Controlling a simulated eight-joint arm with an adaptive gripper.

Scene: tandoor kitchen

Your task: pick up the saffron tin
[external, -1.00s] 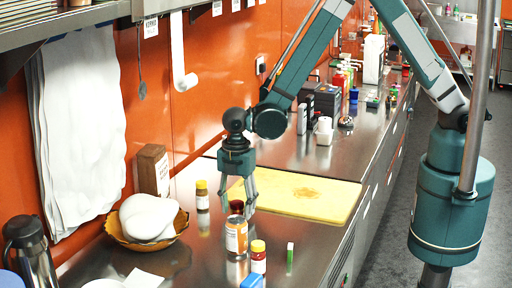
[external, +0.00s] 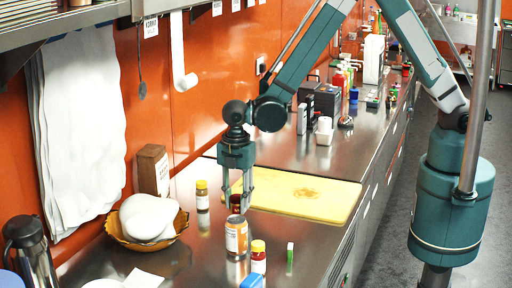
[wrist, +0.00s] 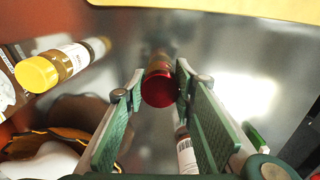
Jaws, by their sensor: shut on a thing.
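A small dark red container with a red round top (wrist: 158,88) is between my fingers in the wrist view. It also shows behind the orange-labelled jar in the external view (external: 236,202). No readable label shows on it, so I cannot confirm that it is the saffron tin. My gripper (external: 238,203) points down and is shut on this container, with one finger on each side, also in the wrist view (wrist: 158,92). The container's lower part is hidden by the orange-labelled jar (external: 236,238) in the external view.
A yellow-capped bottle (external: 202,195) stands to the left; another yellow-capped jar (external: 258,258) is at the front. A yellow cutting board (external: 325,202) lies behind to the right. A bowl with white items (external: 148,222) is at the left.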

